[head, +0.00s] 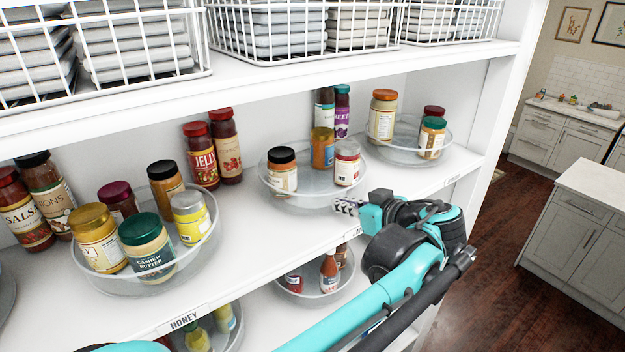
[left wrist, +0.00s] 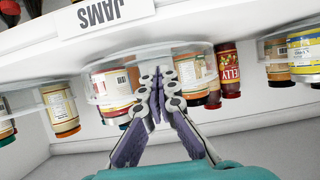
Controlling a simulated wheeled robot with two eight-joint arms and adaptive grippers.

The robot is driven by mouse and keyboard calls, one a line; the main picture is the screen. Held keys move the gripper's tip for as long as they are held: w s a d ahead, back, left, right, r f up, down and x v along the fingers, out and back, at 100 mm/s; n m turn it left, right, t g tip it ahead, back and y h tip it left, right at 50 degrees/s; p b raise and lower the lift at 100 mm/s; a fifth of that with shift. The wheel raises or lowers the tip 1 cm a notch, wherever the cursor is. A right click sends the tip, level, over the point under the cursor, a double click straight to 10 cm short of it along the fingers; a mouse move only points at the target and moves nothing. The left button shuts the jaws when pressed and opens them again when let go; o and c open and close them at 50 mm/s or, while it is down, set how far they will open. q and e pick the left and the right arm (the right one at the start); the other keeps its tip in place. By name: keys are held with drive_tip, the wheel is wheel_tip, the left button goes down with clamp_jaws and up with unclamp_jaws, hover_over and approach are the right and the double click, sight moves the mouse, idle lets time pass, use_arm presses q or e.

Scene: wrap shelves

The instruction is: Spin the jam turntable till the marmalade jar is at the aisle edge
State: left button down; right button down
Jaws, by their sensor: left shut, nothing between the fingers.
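The jam turntable (head: 305,203) is a clear round tray on the middle shelf. It holds a black-lidded jar with a pale label (head: 283,178) at front left, a silver-lidded jar (head: 346,170) at right, and an amber jar with a yellow lid (head: 322,152) at the back. I cannot read which is the marmalade jar; the amber one looks most like it. My left gripper (head: 340,206) is shut and empty by the tray's front right rim. In the upside-down left wrist view its fingertips (left wrist: 160,78) overlap the tray; contact is unclear. My right gripper is not in view.
The JAMS label (left wrist: 103,14) is on the shelf edge. Another turntable (head: 402,152) with jars stands to the right, and one (head: 203,240) stands left above the HONEY label (head: 184,322). Jelly jars (head: 202,158) stand behind. Wire baskets (head: 300,45) are above.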

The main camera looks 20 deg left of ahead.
sight(356, 191)
use_arm(q)
drive_tip(key=shift+w+d, duration=0.8)
drive_tip(key=shift+w+d, duration=0.6)
drive_tip(key=shift+w, duration=0.35)
drive_tip(key=shift+w+d, duration=0.55)
drive_tip(key=shift+w, duration=0.45)
drive_tip(key=shift+w+d, duration=0.1)
